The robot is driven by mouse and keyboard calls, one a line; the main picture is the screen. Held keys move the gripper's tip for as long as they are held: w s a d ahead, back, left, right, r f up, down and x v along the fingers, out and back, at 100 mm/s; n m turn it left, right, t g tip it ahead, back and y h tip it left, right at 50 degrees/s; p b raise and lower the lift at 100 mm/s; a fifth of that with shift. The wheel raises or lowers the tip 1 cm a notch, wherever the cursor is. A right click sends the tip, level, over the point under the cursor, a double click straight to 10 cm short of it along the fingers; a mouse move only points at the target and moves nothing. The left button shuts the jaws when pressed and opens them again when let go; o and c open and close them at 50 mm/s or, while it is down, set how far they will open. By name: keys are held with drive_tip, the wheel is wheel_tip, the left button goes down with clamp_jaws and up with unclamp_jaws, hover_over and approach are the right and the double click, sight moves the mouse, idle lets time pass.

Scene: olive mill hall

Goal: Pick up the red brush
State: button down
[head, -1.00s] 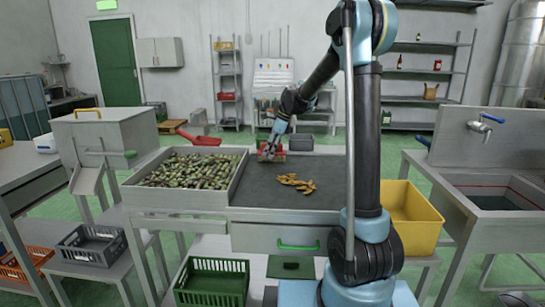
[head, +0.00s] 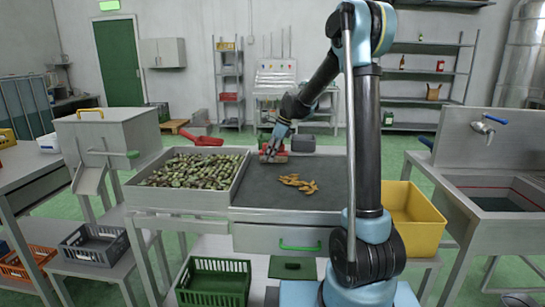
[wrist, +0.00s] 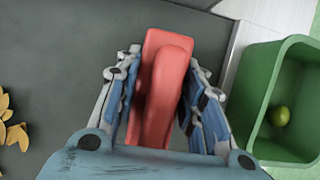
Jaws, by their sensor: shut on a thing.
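The red brush (wrist: 163,92) lies lengthwise between the two fingers of my gripper (wrist: 162,100) in the wrist view. The fingers are shut on it from both sides. In the head view my gripper (head: 272,150) is at the back edge of the dark worktop (head: 275,200), with the red brush (head: 279,158) partly hidden by the fingers. I cannot tell whether the brush touches the worktop or hangs just above it.
A tray of olives (head: 228,196) stands left of my gripper. Yellow leaves (head: 298,183) lie in front of it on the worktop. In the wrist view a green bin (wrist: 247,100) holding one green fruit (wrist: 280,116) is at the right. A yellow bin (head: 420,232) stands at the right.

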wheel_tip(320, 180, up, 10)
idle(0.5)
drive_tip(key=shift+s, duration=0.15)
idle(0.4)
